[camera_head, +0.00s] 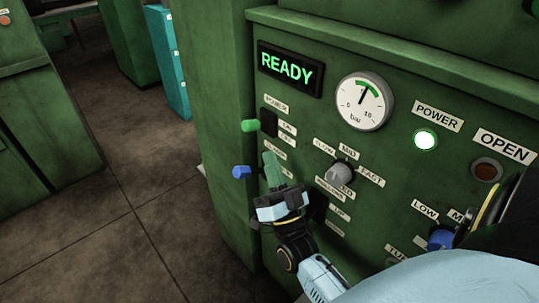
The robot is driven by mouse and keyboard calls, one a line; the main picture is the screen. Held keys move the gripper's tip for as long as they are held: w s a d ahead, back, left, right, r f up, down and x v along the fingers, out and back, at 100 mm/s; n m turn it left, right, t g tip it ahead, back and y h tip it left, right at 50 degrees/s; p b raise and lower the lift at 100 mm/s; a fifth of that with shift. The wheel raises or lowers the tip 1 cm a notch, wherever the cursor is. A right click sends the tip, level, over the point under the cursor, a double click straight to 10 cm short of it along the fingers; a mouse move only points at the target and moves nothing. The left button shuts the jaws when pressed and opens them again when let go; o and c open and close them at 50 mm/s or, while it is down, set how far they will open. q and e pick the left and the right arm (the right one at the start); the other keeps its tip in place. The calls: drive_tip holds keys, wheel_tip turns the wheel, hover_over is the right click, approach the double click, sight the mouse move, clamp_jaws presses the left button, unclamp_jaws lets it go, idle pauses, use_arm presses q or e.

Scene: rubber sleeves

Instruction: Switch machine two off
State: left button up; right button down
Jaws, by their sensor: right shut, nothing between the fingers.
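A green machine panel (400,185) fills the right side. Its display (290,68) reads READY, and a round power lamp (425,140) is lit green-white. A green-tipped lever (251,126) sticks out to the left from a dark slot plate labelled POWER, with small labels beside it. My right gripper (273,168) is shut and empty, its green fingers pointing up in front of the panel, below the green-tipped lever. It appears apart from that lever. No machine number is readable. My left gripper is not in view.
A blue-tipped lever (241,172) sticks out just left of my right gripper. A pressure gauge (362,101), a grey selector knob (340,173), a dark OPEN lamp (487,170) and a blue knob (441,238) are on the panel. The floor (150,200) at left is clear.

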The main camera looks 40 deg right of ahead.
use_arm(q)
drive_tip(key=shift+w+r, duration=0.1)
use_arm(e)
drive_tip(key=x, duration=0.8)
drive_tip(key=shift+n, duration=0.4)
drive_tip(key=n+y, duration=0.1)
drive_tip(key=f+n+t+y, duration=0.1)
drive_tip(key=y, duration=0.1)
drive_tip(key=shift+a+f+n, duration=0.3)
drive_tip(key=shift+s, duration=0.1)
